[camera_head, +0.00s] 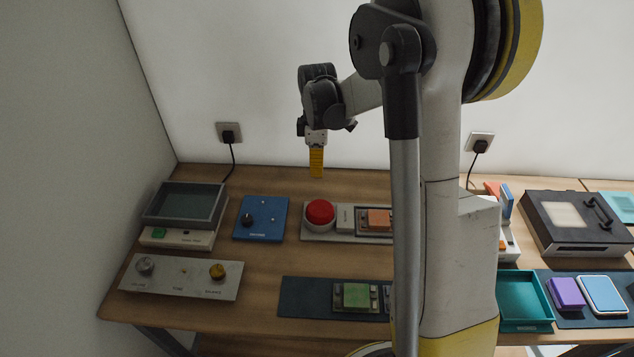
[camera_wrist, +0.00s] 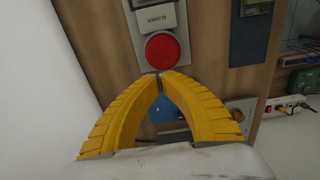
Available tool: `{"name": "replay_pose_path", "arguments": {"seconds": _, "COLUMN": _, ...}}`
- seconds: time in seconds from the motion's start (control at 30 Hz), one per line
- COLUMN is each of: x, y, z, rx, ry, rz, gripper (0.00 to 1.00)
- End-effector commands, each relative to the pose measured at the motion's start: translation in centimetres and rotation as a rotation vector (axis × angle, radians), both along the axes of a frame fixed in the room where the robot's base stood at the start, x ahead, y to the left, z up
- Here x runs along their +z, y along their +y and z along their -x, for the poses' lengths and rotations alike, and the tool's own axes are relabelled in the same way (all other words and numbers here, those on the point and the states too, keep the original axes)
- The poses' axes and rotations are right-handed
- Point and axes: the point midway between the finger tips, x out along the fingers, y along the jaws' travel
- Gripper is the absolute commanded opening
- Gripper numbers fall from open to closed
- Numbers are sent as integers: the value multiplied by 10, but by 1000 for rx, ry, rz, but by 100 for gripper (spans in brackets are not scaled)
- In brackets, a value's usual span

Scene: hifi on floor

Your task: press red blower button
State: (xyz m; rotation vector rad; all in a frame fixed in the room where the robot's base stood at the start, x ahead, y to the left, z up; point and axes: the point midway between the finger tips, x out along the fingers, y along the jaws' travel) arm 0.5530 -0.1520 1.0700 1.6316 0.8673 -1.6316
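The red button (camera_head: 320,212) is a round dome at the left end of a pale grey panel (camera_head: 345,237) on the wooden table. In the wrist view the red button (camera_wrist: 163,53) shows just beyond my fingertips, beside a small label plate (camera_wrist: 155,18) with upside-down lettering that seems to read blower. My gripper (camera_head: 316,176) points down with its yellow fingers above the table, behind the button in the head view. In the wrist view my gripper (camera_wrist: 159,75) has its fingertips together with nothing between them. The fingertips look apart from the button.
A blue plate with a black knob (camera_head: 261,218) lies left of the button. An orange block (camera_head: 379,219) sits on the same panel to the right. A grey tray (camera_head: 186,204) and a two-knob panel (camera_head: 181,277) stand farther left. A green block (camera_head: 356,295) is in front.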

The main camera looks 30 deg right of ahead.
Motion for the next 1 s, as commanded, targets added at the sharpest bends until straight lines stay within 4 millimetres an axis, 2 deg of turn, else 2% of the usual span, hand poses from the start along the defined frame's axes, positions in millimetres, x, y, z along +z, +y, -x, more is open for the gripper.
{"name": "replay_pose_path", "arguments": {"seconds": 0.3, "x": -69, "y": 0, "z": 0, "rx": 0, "ry": 0, "rz": 0, "gripper": 0}}
{"name": "replay_pose_path", "arguments": {"seconds": 0.5, "x": -105, "y": 0, "z": 0, "rx": 0, "ry": 0, "rz": 0, "gripper": 0}}
{"name": "replay_pose_path", "arguments": {"seconds": 0.7, "x": -123, "y": 0, "z": 0, "rx": 0, "ry": 0, "rz": 0, "gripper": 0}}
{"name": "replay_pose_path", "arguments": {"seconds": 1.0, "x": -126, "y": 0, "z": 0, "rx": 0, "ry": 0, "rz": 0, "gripper": 0}}
